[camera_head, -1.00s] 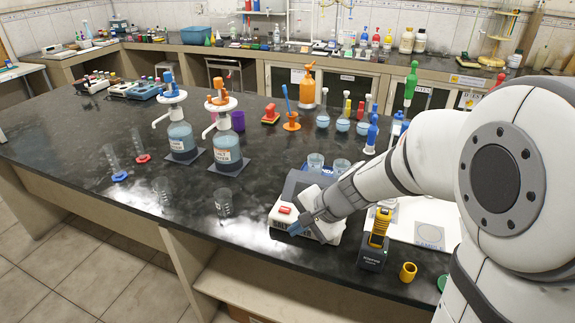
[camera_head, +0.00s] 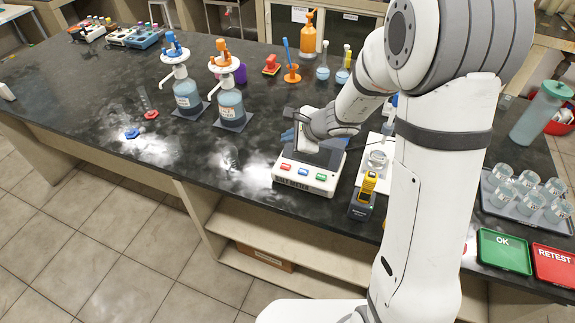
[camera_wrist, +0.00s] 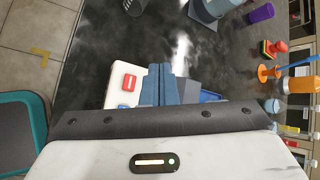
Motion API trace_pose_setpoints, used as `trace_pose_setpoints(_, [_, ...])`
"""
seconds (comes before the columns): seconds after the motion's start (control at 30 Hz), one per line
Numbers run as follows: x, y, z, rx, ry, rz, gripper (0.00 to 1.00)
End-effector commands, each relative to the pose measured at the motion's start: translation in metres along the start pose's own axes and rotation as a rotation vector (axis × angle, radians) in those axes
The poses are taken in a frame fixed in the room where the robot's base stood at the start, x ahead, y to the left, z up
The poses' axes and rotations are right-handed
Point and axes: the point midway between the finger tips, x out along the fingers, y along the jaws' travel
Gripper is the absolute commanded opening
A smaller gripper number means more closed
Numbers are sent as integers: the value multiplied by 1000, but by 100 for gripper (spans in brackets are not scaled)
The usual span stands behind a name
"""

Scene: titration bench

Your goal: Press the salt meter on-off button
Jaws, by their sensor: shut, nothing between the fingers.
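The salt meter (camera_head: 305,184) is a white box with a sloped dark top, standing near the bench's front edge. Which one is on-off cannot be read. My gripper (camera_head: 288,136) is shut and empty, with blue fingertips above the upper left part of the meter, behind the buttons in the head view. In the wrist view the shut fingers (camera_wrist: 164,85) cover part of the meter, with its red button (camera_wrist: 129,83) to their left.
A yellow handheld device (camera_head: 367,187) stands just right of the meter. Two dispenser bottles stand left, the nearer one (camera_head: 231,103) with an orange top. A clear beaker (camera_head: 230,157) sits left of the meter. Green OK (camera_head: 503,251) and red RETEST (camera_head: 555,265) trays lie right.

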Motion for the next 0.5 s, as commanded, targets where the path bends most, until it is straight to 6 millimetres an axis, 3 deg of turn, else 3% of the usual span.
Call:
trace_pose_setpoints(0.27, [13, 10, -9, -1, -1, 2, 0])
trace_pose_setpoints(0.5, [37, 28, -26, 0, -1, 3, 0])
